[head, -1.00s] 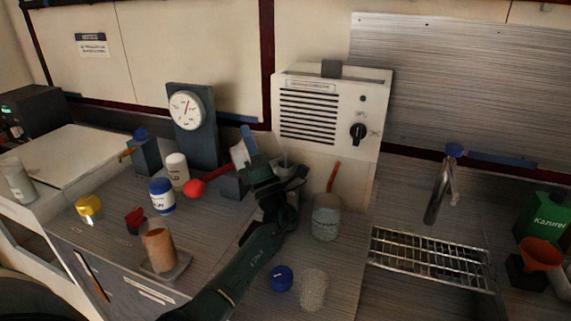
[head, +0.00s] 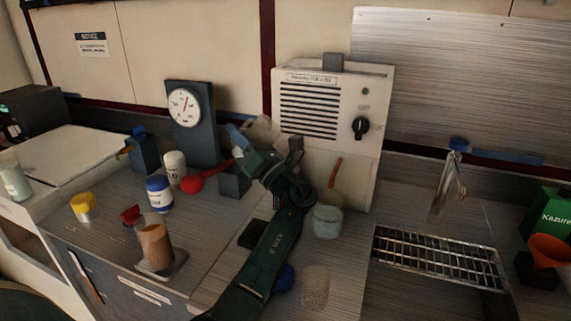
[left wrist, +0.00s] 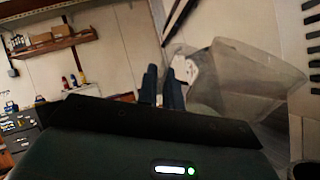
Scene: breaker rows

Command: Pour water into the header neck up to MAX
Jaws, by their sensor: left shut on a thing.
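My left gripper (head: 240,140) is shut on a clear, see-through jug (head: 262,129), held in the air in front of the left edge of the white louvred unit (head: 330,110). In the left wrist view the jug (left wrist: 245,80) is tilted beside the gripper fingers (left wrist: 163,88). I cannot make out a water level in it. My gripper and wrist cover the lower left front of the unit, so the header neck and its MAX mark cannot be made out. A dark round edge (left wrist: 303,171) shows at the lower right of the wrist view. My right gripper is not in view.
A glass pot (head: 327,221) with a brown stick stands right of my wrist. A mesh cup (head: 315,287) and blue cap (head: 285,278) lie nearer. A gauge post (head: 205,140), red ladle (head: 200,181) and several jars stand left.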

